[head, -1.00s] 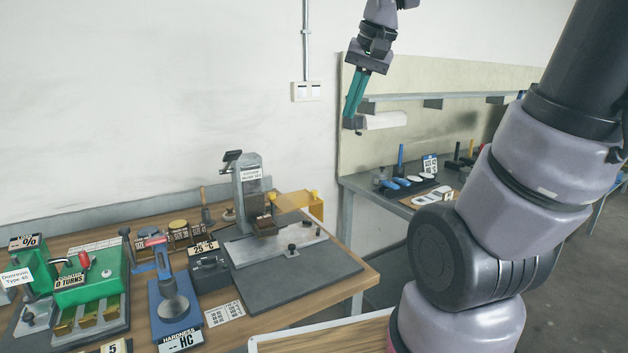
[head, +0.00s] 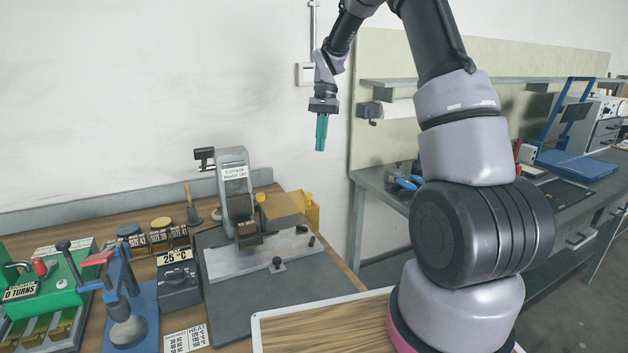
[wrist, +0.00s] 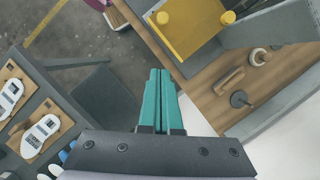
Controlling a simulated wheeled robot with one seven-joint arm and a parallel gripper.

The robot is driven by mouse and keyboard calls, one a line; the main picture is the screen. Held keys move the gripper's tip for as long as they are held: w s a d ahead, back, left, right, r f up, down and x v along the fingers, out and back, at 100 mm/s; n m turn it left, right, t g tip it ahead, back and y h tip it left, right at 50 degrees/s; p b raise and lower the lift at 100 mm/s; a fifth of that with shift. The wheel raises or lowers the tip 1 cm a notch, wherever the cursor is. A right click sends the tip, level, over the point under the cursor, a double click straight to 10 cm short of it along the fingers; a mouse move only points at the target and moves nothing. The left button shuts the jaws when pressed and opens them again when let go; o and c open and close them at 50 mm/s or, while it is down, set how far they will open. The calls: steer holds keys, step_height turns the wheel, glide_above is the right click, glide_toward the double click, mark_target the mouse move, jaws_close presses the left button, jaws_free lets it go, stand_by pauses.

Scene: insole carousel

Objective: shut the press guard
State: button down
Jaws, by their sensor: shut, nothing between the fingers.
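The grey press (head: 236,190) stands upright on a dark base plate at the back of the wooden bench in the head view. Its amber see-through guard (head: 281,204) sticks out to the right of the press column, clear of the press front, with yellow parts at its ends. The yellow guard also shows at the top of the wrist view (wrist: 188,28). My gripper (head: 320,149) has teal fingers, shut and empty. It hangs in the air above and to the right of the guard, apart from it. The fingers also show in the wrist view (wrist: 160,72).
A dark heater box (head: 180,288), several tins (head: 160,236) and a blue hardness tester (head: 125,310) stand left of the press. A grey side bench (head: 385,190) stands at the right. The air between gripper and guard looks clear.

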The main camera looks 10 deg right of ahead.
glide_toward(311, 202)
step_height(311, 202, down, 3)
steer(key=w+d, duration=0.1)
steer(key=w, duration=0.1)
steer(key=shift+s+a+f, duration=0.3)
steer(key=shift+s+a, duration=0.15)
steer(key=shift+s, duration=0.3)
steer(key=shift+s+a+f, duration=0.3)
steer(key=shift+s+a, duration=0.15)
steer(key=shift+s, duration=0.3)
steer(key=shift+s, duration=0.15)
